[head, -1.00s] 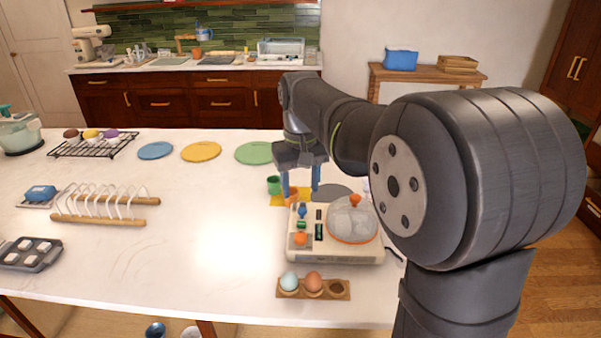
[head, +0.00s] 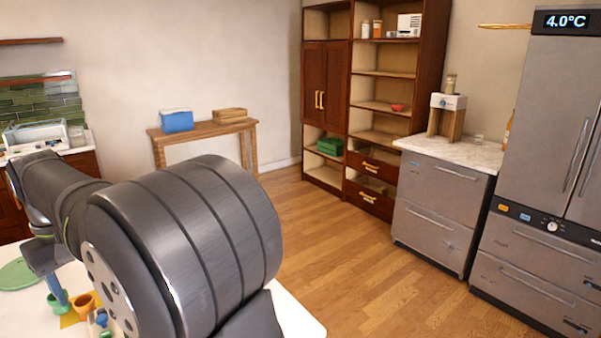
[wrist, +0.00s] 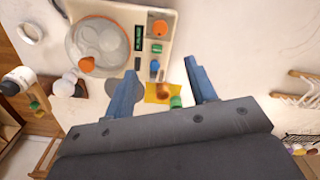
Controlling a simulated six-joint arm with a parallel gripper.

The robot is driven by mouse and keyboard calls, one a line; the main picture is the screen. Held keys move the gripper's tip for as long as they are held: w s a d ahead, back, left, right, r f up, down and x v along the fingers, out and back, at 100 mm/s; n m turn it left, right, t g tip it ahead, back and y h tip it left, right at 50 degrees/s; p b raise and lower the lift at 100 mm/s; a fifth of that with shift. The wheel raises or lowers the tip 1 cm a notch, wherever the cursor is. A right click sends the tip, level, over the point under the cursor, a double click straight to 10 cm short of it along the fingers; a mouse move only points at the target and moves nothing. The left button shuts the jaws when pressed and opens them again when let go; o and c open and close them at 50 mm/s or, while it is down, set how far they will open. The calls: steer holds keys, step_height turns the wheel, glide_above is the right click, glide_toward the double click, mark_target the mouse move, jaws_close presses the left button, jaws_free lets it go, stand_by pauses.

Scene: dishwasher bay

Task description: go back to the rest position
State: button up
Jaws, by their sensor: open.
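My gripper (wrist: 163,82) is open and empty, with its two blue fingers spread in the wrist view. It is above the white counter, near a yellow mat (wrist: 152,98) with a green cup (wrist: 176,102) and an orange cup (wrist: 163,91). In the head view my gripper (head: 57,291) is at the lower left, partly behind my arm. The white appliance (wrist: 150,15) with a clear domed lid and orange knobs lies beyond the fingertips in the wrist view.
A green disc (head: 18,275) lies left of my gripper. A wooden side table (head: 205,130) holds a blue box (head: 177,121). Cabinets and a fridge (head: 557,120) stand at the right. The wooden floor (head: 350,240) between is clear.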

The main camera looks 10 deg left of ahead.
step_height(320, 180, down, 17)
steer(key=shift+f, duration=0.1)
stand_by(0.4)
